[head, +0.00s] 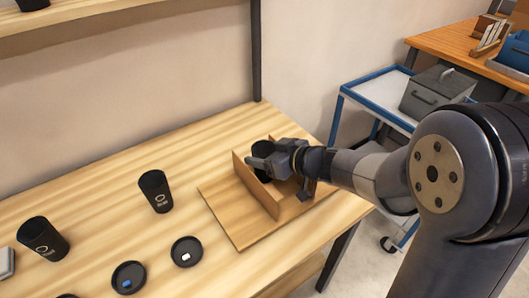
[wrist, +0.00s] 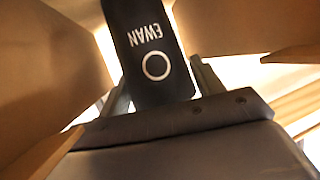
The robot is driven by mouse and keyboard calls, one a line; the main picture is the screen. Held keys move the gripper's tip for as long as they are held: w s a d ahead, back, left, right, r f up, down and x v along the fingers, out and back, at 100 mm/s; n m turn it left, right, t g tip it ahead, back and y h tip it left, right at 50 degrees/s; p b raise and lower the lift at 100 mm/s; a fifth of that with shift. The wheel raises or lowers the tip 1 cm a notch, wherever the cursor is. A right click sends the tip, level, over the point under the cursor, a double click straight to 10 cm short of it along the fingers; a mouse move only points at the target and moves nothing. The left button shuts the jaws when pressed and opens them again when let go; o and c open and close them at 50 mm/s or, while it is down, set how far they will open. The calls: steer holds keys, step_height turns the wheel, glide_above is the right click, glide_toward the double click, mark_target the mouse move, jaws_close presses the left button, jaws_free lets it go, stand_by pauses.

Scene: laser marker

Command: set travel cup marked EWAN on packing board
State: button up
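The black travel cup marked EWAN (wrist: 152,45) fills the middle of the wrist view, its lettering upside down there. My gripper (wrist: 160,85) has one finger on each side of the cup and appears shut on it. In the head view my gripper (head: 268,163) is over the wooden packing board (head: 232,222), and the cup (head: 262,148) shows only partly behind it. The cup stands between upright wooden walls on the board. Its base is hidden, so I cannot tell whether it touches the board.
Two other dark cups stand on the table, one near the middle (head: 155,190) and one at left (head: 43,239). Dark lids lie in front, one with a white mark (head: 187,251), one with a blue mark (head: 128,278). A blue-framed cart (head: 375,92) stands beyond the table's right end.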

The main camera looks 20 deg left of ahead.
steer(key=shift+o, duration=0.2)
steer(key=shift+r, duration=0.3)
steer(key=p+v, duration=0.3)
steer(key=v, duration=0.9)
